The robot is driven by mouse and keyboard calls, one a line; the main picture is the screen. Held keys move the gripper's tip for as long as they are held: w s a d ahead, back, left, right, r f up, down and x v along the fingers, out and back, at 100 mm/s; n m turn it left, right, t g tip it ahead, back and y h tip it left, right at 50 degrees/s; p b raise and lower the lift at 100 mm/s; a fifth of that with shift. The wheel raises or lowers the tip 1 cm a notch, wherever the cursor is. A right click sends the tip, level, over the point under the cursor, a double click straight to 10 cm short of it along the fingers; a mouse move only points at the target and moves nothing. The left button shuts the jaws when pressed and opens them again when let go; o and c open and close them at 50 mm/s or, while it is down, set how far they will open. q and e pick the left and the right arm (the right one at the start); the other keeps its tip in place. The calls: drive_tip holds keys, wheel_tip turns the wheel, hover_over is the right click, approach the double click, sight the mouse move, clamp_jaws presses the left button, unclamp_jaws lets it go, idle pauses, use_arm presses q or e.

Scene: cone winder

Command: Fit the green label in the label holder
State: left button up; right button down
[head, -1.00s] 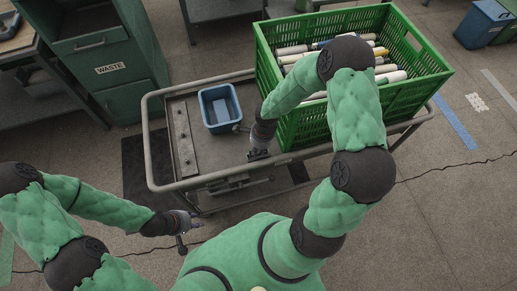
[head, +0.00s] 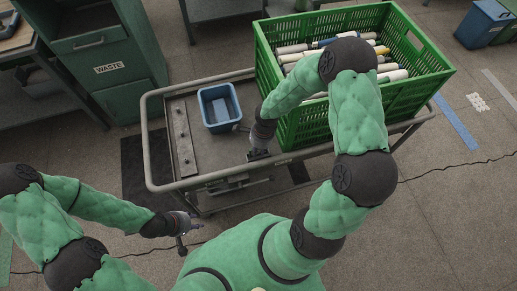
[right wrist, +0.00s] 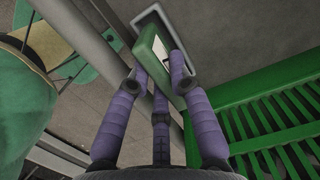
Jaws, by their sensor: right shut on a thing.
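In the right wrist view, the green label (right wrist: 151,57) is a thick green piece with a pale face and a dark mark. My right gripper (right wrist: 160,72) is shut on it, with purple fingers on both sides. Just behind its upper end is a pale rectangular frame (right wrist: 177,15) that looks like the label holder; I cannot tell whether they touch. In the head view, my right gripper (head: 257,154) is low over the cart, beside the crate, and the label cannot be made out. My left gripper (head: 190,226) is away from the cart at lower left; its finger opening is unclear.
A green crate (head: 300,128) of several cones or tubes stands on the railed cart (head: 213,163). A blue bin (head: 204,97) sits on the cart left of my right gripper. A green waste cabinet (head: 130,92) stands behind at left.

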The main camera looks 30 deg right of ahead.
drive_tip(key=shift+f+b, duration=0.55)
drive_tip(key=shift+b, duration=0.1)
drive_tip(key=shift+f, duration=0.15)
idle(0.4)
drive_tip(key=shift+f+b, duration=0.25)
drive_tip(key=shift+b, duration=0.1)
drive_tip(key=shift+f, duration=0.15)
idle(0.5)
drive_tip(key=c, duration=0.6)
unclamp_jaws()
